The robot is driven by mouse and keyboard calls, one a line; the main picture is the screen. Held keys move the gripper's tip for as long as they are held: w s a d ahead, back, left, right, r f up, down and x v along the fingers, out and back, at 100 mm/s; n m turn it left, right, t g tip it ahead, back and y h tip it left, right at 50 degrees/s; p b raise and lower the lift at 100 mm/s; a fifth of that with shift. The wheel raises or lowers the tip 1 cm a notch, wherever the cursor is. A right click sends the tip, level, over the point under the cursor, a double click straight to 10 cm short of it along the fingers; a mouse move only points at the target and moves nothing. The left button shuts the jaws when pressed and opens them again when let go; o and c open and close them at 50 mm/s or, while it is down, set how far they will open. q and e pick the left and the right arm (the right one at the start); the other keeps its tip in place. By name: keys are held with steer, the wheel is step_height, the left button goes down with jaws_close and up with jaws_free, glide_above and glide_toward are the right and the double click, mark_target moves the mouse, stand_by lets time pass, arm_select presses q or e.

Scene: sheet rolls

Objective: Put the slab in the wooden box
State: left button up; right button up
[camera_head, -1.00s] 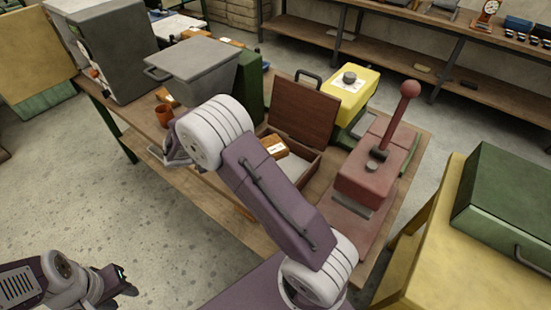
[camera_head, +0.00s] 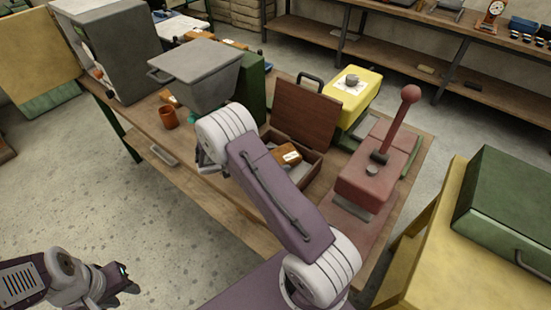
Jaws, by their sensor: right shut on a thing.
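The wooden box (camera_head: 318,165) stands on the workbench with its brown lid (camera_head: 303,112) raised. An orange-brown block with a white label (camera_head: 286,154) and something grey show inside it. My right gripper (camera_head: 207,167) is left of the box, over the bench and below the grey hopper, mostly hidden behind my own wrist. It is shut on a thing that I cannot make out. I cannot identify the slab for certain. My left gripper (camera_head: 128,284) is low at the bottom left, over the floor and away from the bench; its finger gap is not clear.
A grey hopper (camera_head: 195,75) stands close behind my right gripper, with an orange cup (camera_head: 168,117) to the left. The bench front (camera_head: 200,195) is bare.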

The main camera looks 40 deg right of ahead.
steer(key=shift+f+b, duration=0.65)
steer(key=shift+b, duration=0.25)
steer(key=o, duration=1.9)
steer(key=shift+w+a+r+p, duration=0.1)
steer(key=shift+a+r+p, duration=0.1)
steer(key=shift+r+p, duration=0.35)
steer(key=shift+w+a+r+p, duration=0.15)
steer(key=shift+r+p, duration=0.2)
steer(key=shift+p, duration=0.25)
steer(key=shift+b+v, duration=0.8)
steer(key=shift+v, duration=4.8)
steer(key=shift+s, duration=0.15)
